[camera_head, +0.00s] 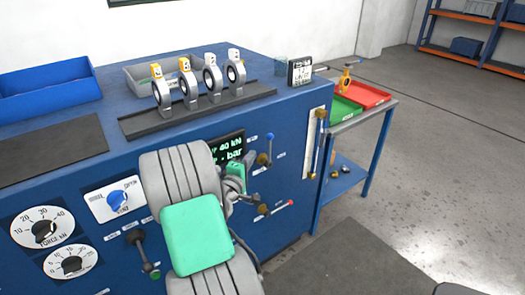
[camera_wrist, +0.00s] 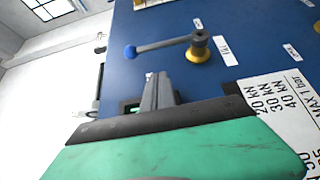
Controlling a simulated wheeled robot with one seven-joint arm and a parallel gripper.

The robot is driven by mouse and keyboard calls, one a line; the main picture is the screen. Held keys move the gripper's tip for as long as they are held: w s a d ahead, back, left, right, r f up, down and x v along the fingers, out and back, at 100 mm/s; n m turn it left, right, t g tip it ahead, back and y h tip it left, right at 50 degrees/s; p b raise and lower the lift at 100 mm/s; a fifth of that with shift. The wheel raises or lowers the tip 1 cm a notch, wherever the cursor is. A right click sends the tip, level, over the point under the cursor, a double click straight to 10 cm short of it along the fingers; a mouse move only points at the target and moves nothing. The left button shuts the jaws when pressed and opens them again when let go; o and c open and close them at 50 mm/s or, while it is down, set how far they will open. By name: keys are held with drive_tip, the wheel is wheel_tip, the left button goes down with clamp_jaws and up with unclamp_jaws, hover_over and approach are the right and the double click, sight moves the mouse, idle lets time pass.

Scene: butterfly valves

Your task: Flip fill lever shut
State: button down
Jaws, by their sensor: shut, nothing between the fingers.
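The fill lever (camera_wrist: 165,46) has a grey arm, a blue knob and a brass-coloured hub, with a label reading "FIL" beside the hub in the wrist view. In the head view its blue knob (camera_head: 270,137) stands above the hub, so the arm points up. My gripper (camera_wrist: 158,78) is shut and empty. In the wrist view its fingertips lie just below the lever arm, with blue panel showing between. In the head view my gripper (camera_head: 249,157) is just left of the lever, partly hidden behind my arm.
A brass-ended vertical gauge (camera_head: 316,143) is to the right. A dark display (camera_head: 229,148) is partly covered by my arm. Several ring-shaped valves (camera_head: 212,80) stand on the bench top. A side table (camera_head: 367,117) holds green and red trays.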

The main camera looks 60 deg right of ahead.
sight(270, 152)
drive_tip(key=d, duration=0.1)
drive_tip(key=s+d, duration=0.1)
drive_tip(key=d, duration=0.1)
drive_tip(key=s+d+p, duration=0.1)
drive_tip(key=shift+s+d, duration=0.2)
drive_tip(key=shift+d, duration=0.05)
drive_tip(key=shift+r+p, duration=0.15)
drive_tip(key=shift+p, duration=0.25)
drive_tip(key=shift+s+d+y+p, duration=0.1)
drive_tip(key=shift+d+y+p, duration=0.15)
drive_tip(key=shift+p, duration=0.45)
